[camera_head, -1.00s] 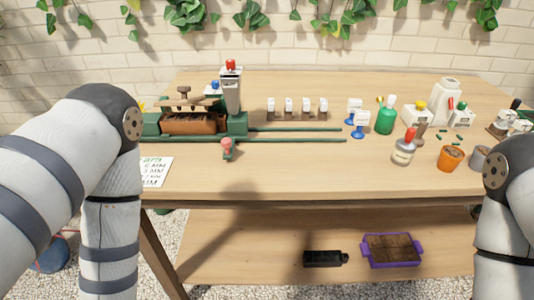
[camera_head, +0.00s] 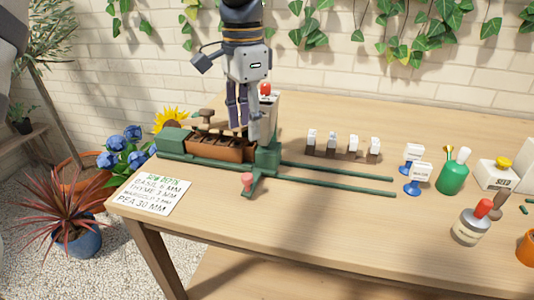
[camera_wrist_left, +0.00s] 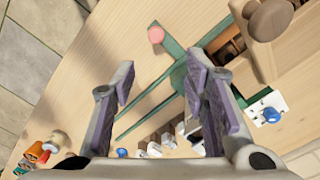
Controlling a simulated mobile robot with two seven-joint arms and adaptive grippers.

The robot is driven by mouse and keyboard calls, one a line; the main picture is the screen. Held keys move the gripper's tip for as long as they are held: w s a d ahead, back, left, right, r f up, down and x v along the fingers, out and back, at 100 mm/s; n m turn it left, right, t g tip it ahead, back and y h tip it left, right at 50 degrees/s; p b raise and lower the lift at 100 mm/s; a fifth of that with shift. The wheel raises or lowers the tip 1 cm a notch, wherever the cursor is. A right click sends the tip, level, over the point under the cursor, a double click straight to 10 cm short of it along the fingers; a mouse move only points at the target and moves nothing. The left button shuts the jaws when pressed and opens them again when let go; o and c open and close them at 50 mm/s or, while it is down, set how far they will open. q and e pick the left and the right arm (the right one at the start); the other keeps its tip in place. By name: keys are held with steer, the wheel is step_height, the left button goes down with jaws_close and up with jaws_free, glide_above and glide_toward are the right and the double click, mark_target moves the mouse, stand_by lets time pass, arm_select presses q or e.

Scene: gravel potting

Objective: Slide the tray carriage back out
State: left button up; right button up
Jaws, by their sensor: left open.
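The brown seedling tray (camera_head: 226,152) sits in the green machine (camera_head: 178,146) at the left end of two green rails (camera_head: 335,178). A pink-knobbed lever (camera_head: 247,184) stands at the machine's front; its knob also shows in the left wrist view (camera_wrist_left: 156,35). A wooden knob (camera_head: 207,115) rises above the tray. My left gripper (camera_head: 238,122) points down over the machine, in front of the grey hopper, which it partly hides. In the left wrist view its fingers (camera_wrist_left: 160,88) are apart with nothing held between them. My right gripper is out of view.
A depth card (camera_head: 153,194) lies left of the machine. Several white-topped pieces (camera_head: 342,146) stand behind the rails. The front middle of the table is clear.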

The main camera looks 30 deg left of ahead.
mark_target(247, 176)
arm_select(q)
steer(key=f, duration=0.3)
steer(key=s+f, duration=0.1)
steer(key=f, duration=0.7)
steer(key=shift+s+d+f, duration=0.1)
steer(key=shift+s+f, duration=0.05)
steer(key=shift+f, duration=0.1)
jaws_close()
